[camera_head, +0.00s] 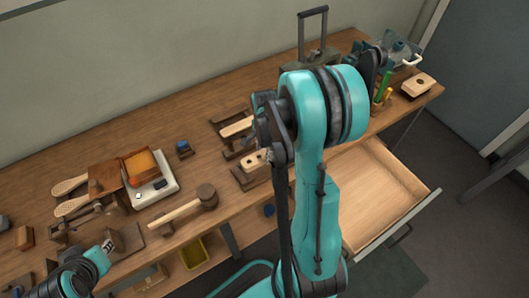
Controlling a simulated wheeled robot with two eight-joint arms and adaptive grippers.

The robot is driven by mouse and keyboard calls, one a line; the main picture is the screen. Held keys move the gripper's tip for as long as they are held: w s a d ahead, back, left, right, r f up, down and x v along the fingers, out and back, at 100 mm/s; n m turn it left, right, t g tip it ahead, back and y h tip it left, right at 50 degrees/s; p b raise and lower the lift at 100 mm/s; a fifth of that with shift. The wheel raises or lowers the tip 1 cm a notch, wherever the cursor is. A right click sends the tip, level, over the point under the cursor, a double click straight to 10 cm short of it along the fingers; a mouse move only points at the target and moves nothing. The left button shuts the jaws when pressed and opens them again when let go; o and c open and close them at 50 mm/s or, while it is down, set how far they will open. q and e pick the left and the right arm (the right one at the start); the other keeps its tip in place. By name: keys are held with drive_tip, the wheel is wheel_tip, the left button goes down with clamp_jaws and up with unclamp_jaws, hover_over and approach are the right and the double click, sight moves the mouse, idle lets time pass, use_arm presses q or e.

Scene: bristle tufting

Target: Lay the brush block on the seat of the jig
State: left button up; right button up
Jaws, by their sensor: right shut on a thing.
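The brush block (251,160) is a pale wooden block with dark holes, near the table's front edge. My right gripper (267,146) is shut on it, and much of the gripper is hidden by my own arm. A dark wooden piece (246,180), which looks like the jig, is just below the block in the picture. I cannot tell whether the block touches it, and its seat is mostly hidden. My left gripper (116,240) is low at the left by the table's front edge. Its fingers are too small and dark to read.
Another pale block (237,127) lies among dark wooden parts just behind. A mallet (190,207), a white scale (155,191) and brushes (70,186) lie to the left. An open drawer (372,192) juts out at the right. A case (311,56) stands at the back.

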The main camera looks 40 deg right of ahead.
drive_tip(key=shift+f, duration=0.1)
drive_tip(key=shift+f+b, duration=1.95)
drive_tip(key=shift+f, duration=0.05)
drive_tip(key=shift+f+b, duration=0.35)
drive_tip(key=o, duration=1.7)
drive_tip(key=shift+r+p, duration=3)
drive_tip(key=shift+r, duration=1)
